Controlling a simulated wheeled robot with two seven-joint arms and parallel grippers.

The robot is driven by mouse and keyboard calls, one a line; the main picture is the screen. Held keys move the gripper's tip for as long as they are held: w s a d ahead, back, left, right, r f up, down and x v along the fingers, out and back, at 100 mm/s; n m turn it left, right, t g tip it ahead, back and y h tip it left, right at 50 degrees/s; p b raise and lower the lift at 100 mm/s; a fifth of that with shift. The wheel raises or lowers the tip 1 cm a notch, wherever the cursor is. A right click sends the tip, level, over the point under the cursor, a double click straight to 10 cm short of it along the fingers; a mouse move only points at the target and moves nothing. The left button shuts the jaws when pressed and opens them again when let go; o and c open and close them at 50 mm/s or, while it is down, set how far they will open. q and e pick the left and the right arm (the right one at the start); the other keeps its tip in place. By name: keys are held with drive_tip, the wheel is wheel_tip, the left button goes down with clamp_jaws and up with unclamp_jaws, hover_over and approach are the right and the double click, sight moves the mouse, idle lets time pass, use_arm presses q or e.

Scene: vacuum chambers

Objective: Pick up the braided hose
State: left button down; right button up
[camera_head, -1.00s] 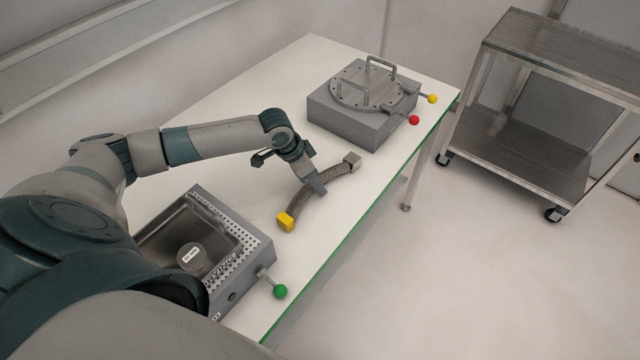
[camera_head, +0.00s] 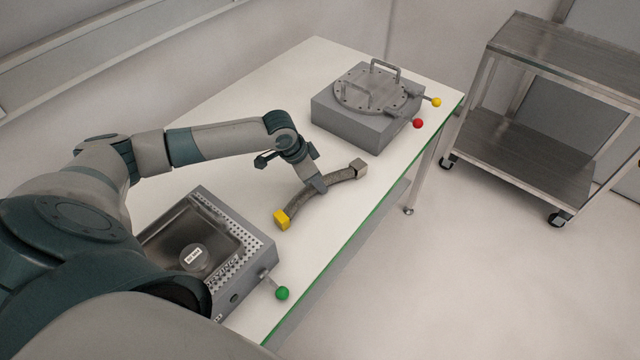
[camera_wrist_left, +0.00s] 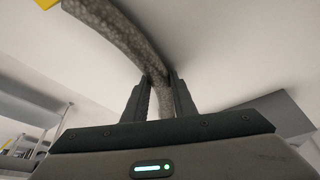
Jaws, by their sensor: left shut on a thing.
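The braided hose (camera_head: 338,181) is a curved grey-brown hose with a yellow block at its near end (camera_head: 282,220) and a grey metal block at its far end. In the head view it is at the middle of the white table. My left gripper (camera_head: 319,186) is shut on the hose around its middle. In the left wrist view the hose (camera_wrist_left: 118,33) runs between the two dark fingers (camera_wrist_left: 161,88), and a corner of the yellow end shows at the top left. I cannot tell whether the hose touches the table. My right gripper is not in view.
A grey open chamber (camera_head: 262,252) with a green-knobbed lever stands at the near left of the table. A closed chamber (camera_head: 350,127) with a round bolted lid and red and yellow knobs stands at the far end. A metal cart (camera_head: 545,155) stands right of the table (camera_head: 235,118).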

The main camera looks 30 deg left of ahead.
sight(323, 178)
use_arm(q)
drive_tip(key=shift+r, duration=0.15)
wheel_tip(323, 178, up, 4)
drive_tip(key=shift+w+f+b, duration=0.15)
drive_tip(key=shift+f+b, duration=0.05)
drive_tip(key=shift+b, duration=0.6)
drive_tip(key=s+d+r+b, duration=0.2)
drive_tip(key=s+d+r, duration=0.2)
drive_tip(key=d+r, duration=0.3)
drive_tip(key=d, duration=0.4)
drive_tip(key=shift+s, duration=0.2)
